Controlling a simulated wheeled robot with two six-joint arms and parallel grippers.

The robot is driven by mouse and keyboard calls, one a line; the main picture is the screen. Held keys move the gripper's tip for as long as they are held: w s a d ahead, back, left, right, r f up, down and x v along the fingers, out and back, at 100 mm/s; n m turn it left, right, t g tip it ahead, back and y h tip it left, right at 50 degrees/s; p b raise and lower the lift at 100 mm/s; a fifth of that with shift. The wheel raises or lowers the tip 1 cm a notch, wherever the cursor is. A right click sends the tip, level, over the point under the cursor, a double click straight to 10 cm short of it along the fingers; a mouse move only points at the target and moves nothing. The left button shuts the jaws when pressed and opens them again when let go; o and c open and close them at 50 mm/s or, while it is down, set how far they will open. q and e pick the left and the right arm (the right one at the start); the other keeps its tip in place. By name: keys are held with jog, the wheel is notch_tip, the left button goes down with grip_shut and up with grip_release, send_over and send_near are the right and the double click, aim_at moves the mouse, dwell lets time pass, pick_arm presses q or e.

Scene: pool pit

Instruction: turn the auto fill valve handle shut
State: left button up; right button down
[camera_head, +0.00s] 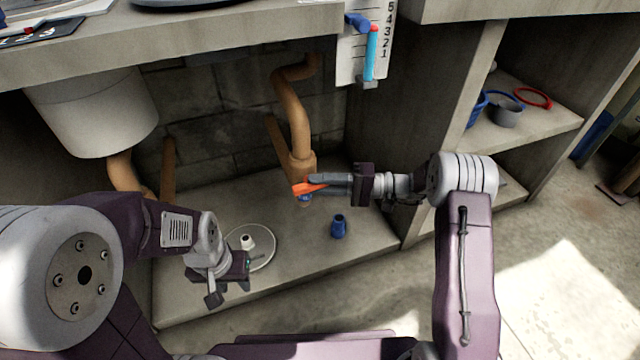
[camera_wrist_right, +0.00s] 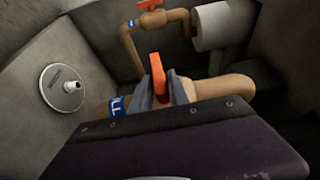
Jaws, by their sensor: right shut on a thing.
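The orange valve handle (camera_head: 303,188) sits at the tan pipe (camera_head: 297,130) under the counter. My right gripper (camera_head: 325,183) reaches it from the right and is shut on it. In the right wrist view the orange handle (camera_wrist_right: 158,75) shows between the fingers of my right gripper (camera_wrist_right: 162,95). A blue label (camera_wrist_right: 119,105) ending in "ILL" wraps the pipe beside it, partly hidden by the gripper. The handle's angle to the pipe is hard to tell. My left gripper (camera_head: 228,290) hangs low at the left, open and empty, away from the handle.
Another orange handle (camera_wrist_right: 152,4) is on a pipe farther off. A round white lid (camera_head: 262,247) and a blue fitting (camera_head: 339,227) are on the ledge. A white canister (camera_head: 95,110) hangs at left. The counter (camera_head: 230,32) overhangs; shelves (camera_head: 540,125) stand right.

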dwell(0.4)
jog(key=c, duration=1.2)
grip_release()
jog(key=shift+c, duration=0.2)
